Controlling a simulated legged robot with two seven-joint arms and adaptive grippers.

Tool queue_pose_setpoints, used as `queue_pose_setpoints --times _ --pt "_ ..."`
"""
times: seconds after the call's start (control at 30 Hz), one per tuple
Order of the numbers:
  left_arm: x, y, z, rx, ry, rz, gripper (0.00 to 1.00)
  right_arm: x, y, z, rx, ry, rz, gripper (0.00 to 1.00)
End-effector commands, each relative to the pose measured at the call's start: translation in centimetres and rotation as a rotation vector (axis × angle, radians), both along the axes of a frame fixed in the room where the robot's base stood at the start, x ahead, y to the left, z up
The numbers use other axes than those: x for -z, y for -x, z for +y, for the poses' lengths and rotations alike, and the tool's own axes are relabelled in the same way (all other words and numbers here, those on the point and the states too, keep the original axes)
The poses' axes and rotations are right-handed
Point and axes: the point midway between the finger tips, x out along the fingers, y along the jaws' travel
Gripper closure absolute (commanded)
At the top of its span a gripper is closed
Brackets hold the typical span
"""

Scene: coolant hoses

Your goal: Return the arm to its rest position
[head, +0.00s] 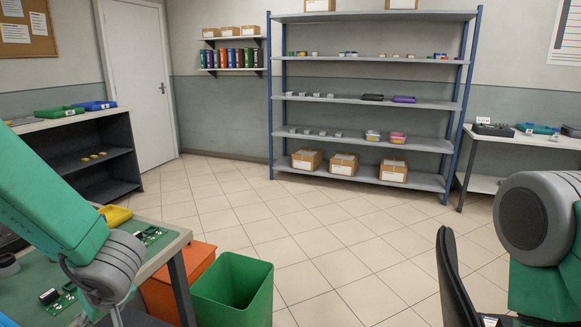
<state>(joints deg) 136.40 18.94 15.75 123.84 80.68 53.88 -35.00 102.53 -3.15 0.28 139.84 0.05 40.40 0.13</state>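My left arm (50,205), green with a grey joint, comes in from the left and reaches down over the near workbench. Its grey lower end (104,281) drops toward the bottom edge, and no gripper fingers show there. My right arm (541,240) shows at the right edge as a large grey round joint with a green link below it. Its gripper is outside the picture. No coolant hose can be made out.
The workbench (180,237) at lower left carries circuit boards (148,235) and a yellow tray (116,215). A green bin (232,290) and an orange box (197,262) stand beside it. A black chair back (453,280) is near my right arm. The tiled floor (330,235) is clear toward the shelving (371,104).

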Motion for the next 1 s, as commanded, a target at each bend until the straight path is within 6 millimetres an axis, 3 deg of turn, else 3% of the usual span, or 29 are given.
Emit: queue_pose_setpoints --times 0.17,0.27,0.37,0.5,0.6,0.7,0.8,1.0 --pt "5.3 1.6 -0.9 0.208 -0.061 0.042 0.62 0.0 0.0 0.0 0.000 0.000 0.000 1.00" --pt "9.4 3.9 -2.3 0.387 -0.061 0.092 0.62 0.0 0.0 0.0 0.000 0.000 0.000 1.00" --pt "14.0 7.9 -4.3 0.589 -0.012 0.174 0.62 0.0 0.0 0.0 0.000 0.000 0.000 1.00" --pt "18.9 15.1 -6.9 0.829 0.116 0.316 0.62 0.0 0.0 0.0 0.001 0.000 0.000 1.00" --pt "20.6 19.7 -8.3 0.939 0.205 0.405 0.62 0.0 0.0 0.0 0.001 0.000 0.000 1.00" --pt "21.4 22.8 -8.9 1.006 0.268 0.465 0.62 0.0 0.0 0.0 0.001 0.000 0.000 1.00" --pt "21.6 24.3 -9.4 1.037 0.299 0.495 0.62 0.0 0.0 0.0 0.000 0.000 0.000 1.00" --pt "21.7 24.5 -9.6 1.044 0.306 0.499 0.62 0.0 0.0 0.0 0.000 0.000 0.000 1.00"
